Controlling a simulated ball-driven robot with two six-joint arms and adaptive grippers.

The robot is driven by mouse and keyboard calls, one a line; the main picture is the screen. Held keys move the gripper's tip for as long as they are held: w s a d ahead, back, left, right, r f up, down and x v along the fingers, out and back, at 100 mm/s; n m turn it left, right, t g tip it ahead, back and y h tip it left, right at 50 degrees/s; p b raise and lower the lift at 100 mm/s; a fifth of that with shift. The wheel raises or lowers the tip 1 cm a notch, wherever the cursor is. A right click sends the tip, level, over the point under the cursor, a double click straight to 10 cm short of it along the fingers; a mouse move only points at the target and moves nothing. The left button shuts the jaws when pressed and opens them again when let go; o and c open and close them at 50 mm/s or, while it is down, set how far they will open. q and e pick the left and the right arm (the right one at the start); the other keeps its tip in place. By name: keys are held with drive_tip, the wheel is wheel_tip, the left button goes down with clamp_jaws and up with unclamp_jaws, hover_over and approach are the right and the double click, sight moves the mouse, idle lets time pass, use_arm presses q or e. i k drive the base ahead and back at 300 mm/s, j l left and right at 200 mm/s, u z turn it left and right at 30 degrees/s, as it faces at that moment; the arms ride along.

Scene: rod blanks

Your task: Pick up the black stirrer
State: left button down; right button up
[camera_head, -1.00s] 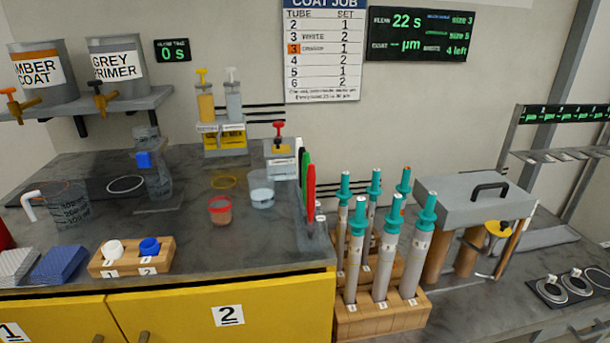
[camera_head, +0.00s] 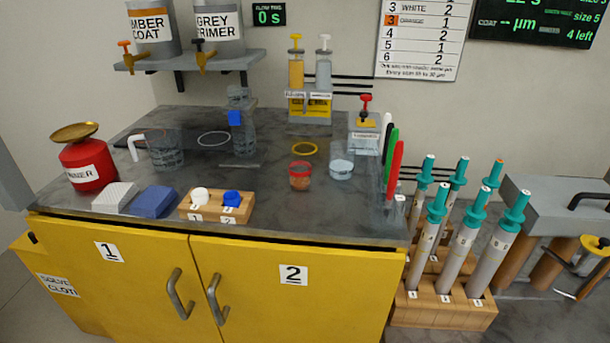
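The stirrers stand upright in a small holder (camera_head: 397,208) at the right end of the dark counter. A red stirrer (camera_head: 396,172) is in front, with a green stirrer (camera_head: 392,150) just behind it. Behind these, a thin dark stirrer (camera_head: 388,138), seemingly the black one, shows only as a narrow strip beside a white-topped one (camera_head: 386,120). Its lower part is hidden by the others. Neither of my grippers is in view.
A wooden rack (camera_head: 450,308) of tubes with teal tops stands right of the holder. A labelled box with a red knob (camera_head: 365,135) is behind. Red (camera_head: 300,177) and clear (camera_head: 341,169) cups sit left. The front counter between cap block (camera_head: 217,208) and holder is clear.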

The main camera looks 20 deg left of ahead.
sight(390, 126)
drive_tip(key=j, duration=0.4)
drive_tip(key=i+j+u, duration=0.1)
drive_tip(key=j, duration=0.35)
drive_tip(key=i+j, duration=0.1)
drive_tip(key=j, duration=0.3)
